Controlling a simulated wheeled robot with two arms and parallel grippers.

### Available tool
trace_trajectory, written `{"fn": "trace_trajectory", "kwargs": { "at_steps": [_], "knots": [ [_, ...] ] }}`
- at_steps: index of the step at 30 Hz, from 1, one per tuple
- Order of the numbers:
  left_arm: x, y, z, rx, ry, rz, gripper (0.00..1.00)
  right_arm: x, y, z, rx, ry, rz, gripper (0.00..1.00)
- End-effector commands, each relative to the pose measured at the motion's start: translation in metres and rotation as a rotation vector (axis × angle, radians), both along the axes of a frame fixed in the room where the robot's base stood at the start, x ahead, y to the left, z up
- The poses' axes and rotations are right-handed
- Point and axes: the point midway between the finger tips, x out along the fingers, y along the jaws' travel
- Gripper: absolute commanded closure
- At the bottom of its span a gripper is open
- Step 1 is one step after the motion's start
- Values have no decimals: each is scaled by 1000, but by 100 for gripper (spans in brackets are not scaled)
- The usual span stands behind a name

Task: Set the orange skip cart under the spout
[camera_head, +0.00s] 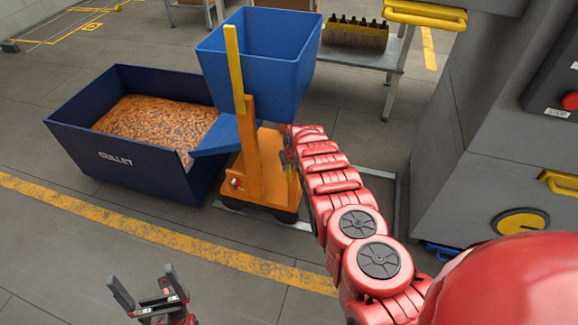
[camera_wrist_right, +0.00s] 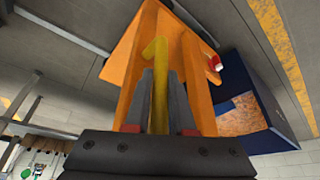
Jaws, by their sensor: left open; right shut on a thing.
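The orange skip cart (camera_head: 262,180) stands on the floor, with an orange wheeled base, an orange upright and a blue hopper (camera_head: 258,55) on top. A yellow bar runs up its front. My right gripper (camera_head: 288,152) is at the right side of the upright, partly hidden by my red arm. In the right wrist view, its fingers (camera_wrist_right: 160,95) are shut on a yellow handle (camera_wrist_right: 160,60) between the cart's orange plates. My left gripper (camera_head: 148,290) is open and empty at the lower left, apart from the cart. I cannot clearly identify the spout.
A dark blue cullet bin (camera_head: 85,160) full of orange pieces stands left of the cart, a blue chute (camera_head: 222,136) reaching over its edge. A grey floor frame (camera_head: 396,195) lies right of the cart. A large grey machine (camera_head: 455,165) stands at right. The front-left floor is clear.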

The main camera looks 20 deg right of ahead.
Motion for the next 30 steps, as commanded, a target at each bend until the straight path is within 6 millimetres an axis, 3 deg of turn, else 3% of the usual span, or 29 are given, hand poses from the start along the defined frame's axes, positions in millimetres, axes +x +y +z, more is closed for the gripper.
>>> {"fn": "trace_trajectory", "kwargs": {
  "at_steps": [11, 30],
  "knots": [
    [0, 0, 13, 0, 0, 0, 0, -8, -10, 1, 2, 8, -2, 100],
    [0, 0, 60, 0, 0, 0, 0, -42, -59, 1, -6, 5, 1, 100]
  ]
}}
